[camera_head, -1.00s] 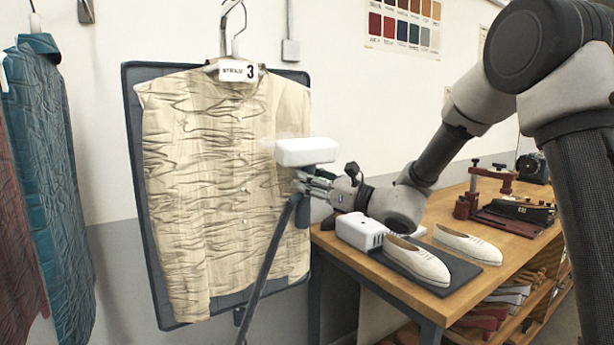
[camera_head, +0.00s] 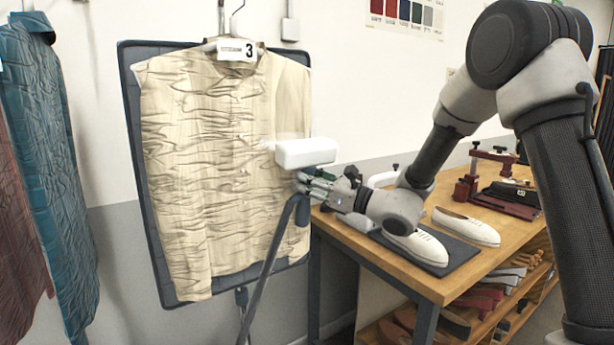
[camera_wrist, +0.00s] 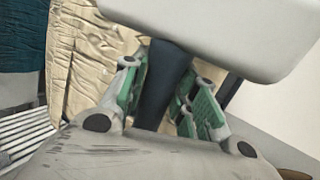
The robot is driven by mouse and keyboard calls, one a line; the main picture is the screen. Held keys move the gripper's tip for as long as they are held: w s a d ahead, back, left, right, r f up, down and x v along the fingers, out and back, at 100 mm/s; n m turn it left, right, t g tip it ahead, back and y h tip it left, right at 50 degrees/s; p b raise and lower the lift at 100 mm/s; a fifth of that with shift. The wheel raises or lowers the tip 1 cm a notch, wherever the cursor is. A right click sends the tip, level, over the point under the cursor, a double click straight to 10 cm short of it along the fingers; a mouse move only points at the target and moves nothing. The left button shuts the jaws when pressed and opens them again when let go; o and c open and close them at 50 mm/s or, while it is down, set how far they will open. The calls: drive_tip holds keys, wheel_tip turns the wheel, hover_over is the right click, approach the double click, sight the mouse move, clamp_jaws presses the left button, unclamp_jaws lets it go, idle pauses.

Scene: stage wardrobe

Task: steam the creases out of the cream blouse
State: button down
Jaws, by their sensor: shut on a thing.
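The cream blouse (camera_head: 205,165) hangs on a hanger against a dark padded board (camera_head: 134,100), with a tag marked 3 at its collar. Creases run across its left and middle parts; a strip down its right side looks smoother. My gripper (camera_head: 312,181) is at the blouse's right edge, shut on the dark handle of the steamer (camera_head: 306,152). The white steamer head sits above my fingers, with faint steam around it, in front of the blouse's right side. The wrist view shows the green-padded fingers around the handle (camera_wrist: 163,85). Whether the head touches the cloth, I cannot tell.
A dark hose (camera_head: 268,270) runs down from the steamer in front of the board. A wooden bench (camera_head: 425,285) at right holds white shoes (camera_head: 418,245) on a dark mat and a red press (camera_head: 490,185). Teal (camera_head: 50,160) and maroon garments hang at left.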

sight(307, 217)
drive_tip(key=shift+f, duration=5.1)
wheel_tip(307, 217, down, 20)
idle(0.5)
drive_tip(key=shift+s+d, duration=0.55)
drive_tip(key=shift+s, duration=0.25)
drive_tip(key=shift+s+d, duration=0.6)
drive_tip(key=shift+s, duration=0.25)
drive_tip(key=shift+s+d, duration=0.55)
drive_tip(key=shift+s, duration=0.25)
